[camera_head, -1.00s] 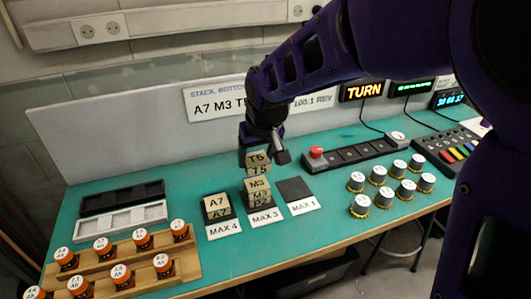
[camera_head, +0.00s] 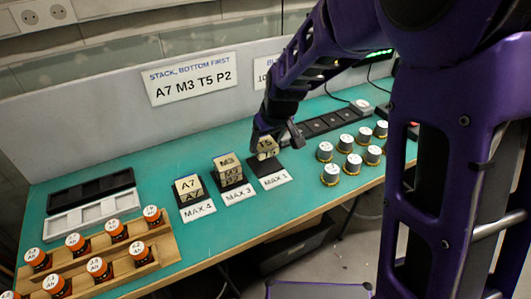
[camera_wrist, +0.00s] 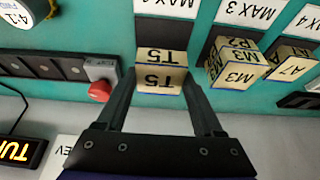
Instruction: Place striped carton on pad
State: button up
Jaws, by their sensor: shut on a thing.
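No striped carton shows; the blocks are tan cubes with printed codes. My gripper (camera_head: 266,139) is shut on the T5 block (camera_head: 267,149), which also shows between the two fingers in the wrist view (camera_wrist: 160,80). The T5 block is upright at the back of the dark MAX 1 pad (camera_head: 270,169); I cannot tell whether it touches the pad. The M3 block (camera_head: 227,162) sits on another block on the MAX 3 pad (camera_head: 238,190). The A7 block (camera_head: 187,185) is on the MAX 4 pad (camera_head: 181,203).
A sign (camera_head: 192,79) reads "STACK, BOTTOM FIRST A7 M3 T5 P2". A row of dark switches (camera_head: 320,125) with a red button (camera_wrist: 100,91) lies behind. Orange jars on a wooden rack (camera_head: 115,229) and trays (camera_head: 92,211) are left.

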aim_at(266, 153)
jog(key=shift+f+b, duration=0.3)
jog(key=shift+f, duration=1.85)
jog(key=shift+f, duration=0.1)
jog(key=shift+f, duration=0.15)
jog(key=o, duration=1.5)
jog(key=shift+r, duration=0.2)
jog(key=shift+r, duration=0.25)
jog(key=p+v, duration=0.1)
jog(key=v, duration=1)
jog(key=shift+s+d+r+p, duration=0.1)
jog(key=shift+s+r+p, duration=0.15)
jog(key=shift+p, duration=0.1)
